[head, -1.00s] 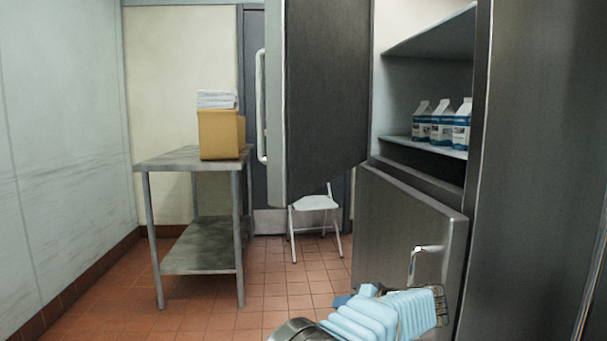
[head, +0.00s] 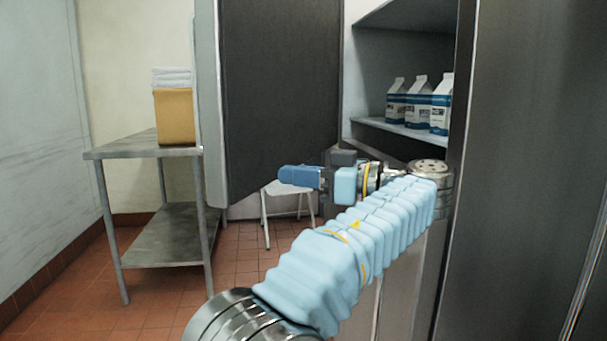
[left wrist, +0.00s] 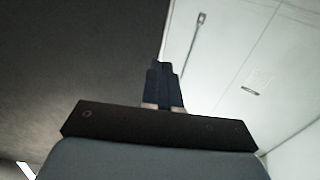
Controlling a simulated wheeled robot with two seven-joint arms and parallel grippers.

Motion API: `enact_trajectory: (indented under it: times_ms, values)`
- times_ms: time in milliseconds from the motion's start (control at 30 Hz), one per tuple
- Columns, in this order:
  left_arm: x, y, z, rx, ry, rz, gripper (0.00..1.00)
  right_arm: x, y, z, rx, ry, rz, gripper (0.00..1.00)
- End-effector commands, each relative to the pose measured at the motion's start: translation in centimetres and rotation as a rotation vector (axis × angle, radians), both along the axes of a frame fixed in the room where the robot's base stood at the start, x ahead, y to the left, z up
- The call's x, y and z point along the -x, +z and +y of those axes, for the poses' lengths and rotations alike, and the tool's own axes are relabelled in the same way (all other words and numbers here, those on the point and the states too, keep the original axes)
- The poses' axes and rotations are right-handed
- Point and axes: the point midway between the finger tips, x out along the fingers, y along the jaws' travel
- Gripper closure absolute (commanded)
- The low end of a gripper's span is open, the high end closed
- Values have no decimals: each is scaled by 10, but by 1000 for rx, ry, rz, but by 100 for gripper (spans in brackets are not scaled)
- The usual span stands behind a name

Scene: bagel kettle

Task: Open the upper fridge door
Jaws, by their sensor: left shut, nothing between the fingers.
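The upper fridge door (head: 275,95) stands swung wide open, its dark inner face toward me. The upper compartment behind it is exposed, with its shelf (head: 400,133) in view. My left gripper (head: 284,175) is shut and empty, in front of the lower part of the door's inner face, pointing left. I cannot tell whether it touches the door. In the left wrist view the shut fingers (left wrist: 164,75) show against a dark surface on the left and the pale ceiling on the right. The right gripper is not in view.
Several milk cartons (head: 419,100) stand on the fridge shelf. A metal table (head: 125,150) with a yellow box (head: 175,117) stands left of the door. Tiled floor is free at the lower left.

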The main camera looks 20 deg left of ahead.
Motion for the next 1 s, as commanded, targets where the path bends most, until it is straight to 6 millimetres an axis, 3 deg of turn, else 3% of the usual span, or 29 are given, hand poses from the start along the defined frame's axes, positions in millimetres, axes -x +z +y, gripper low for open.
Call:
enact_trajectory:
  times_ms: [200,433,633,1000]
  values:
    - [1,1,49,1,1,1,100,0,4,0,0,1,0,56]
    - [2,1,86,1,0,2,100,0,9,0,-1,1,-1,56]
    - [2,0,99,1,-1,2,100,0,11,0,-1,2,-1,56]
    - [2,-1,101,1,-2,2,100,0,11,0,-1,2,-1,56]
